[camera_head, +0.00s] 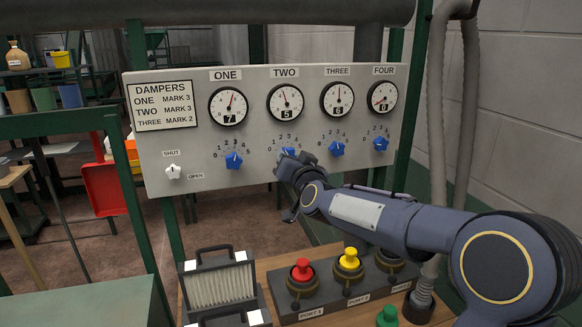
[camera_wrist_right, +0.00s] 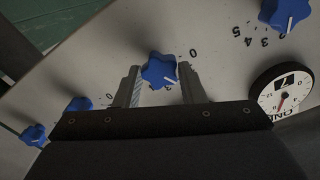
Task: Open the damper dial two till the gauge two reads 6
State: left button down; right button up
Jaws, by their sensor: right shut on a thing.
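Gauge two (camera_head: 285,105) on the grey damper panel shows 5 in its window, its needle a little left of upright. My right gripper (camera_head: 292,160) is at dial two (camera_head: 288,151), a blue knob mostly hidden behind it in the head view. In the right wrist view dial two (camera_wrist_right: 159,70) sits between the two fingers of my right gripper (camera_wrist_right: 163,82), which is shut on it. The numbers around it are partly covered. My left gripper is not in view.
Blue dials one (camera_head: 233,160), three (camera_head: 336,148) and four (camera_head: 381,144) flank it. Gauges one, three and four read 7, 6 and 0. A white shut/open switch (camera_head: 173,172) is at lower left. Below stand port valves with red (camera_head: 301,270) and yellow (camera_head: 350,258) knobs.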

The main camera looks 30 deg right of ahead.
jog(key=shift+m+b, duration=0.65)
jog(key=shift+m, duration=0.55)
jog(key=o, duration=1)
jog(key=v, duration=0.7)
jog(key=shift+s, duration=0.4)
jog(key=shift+a, duration=0.15)
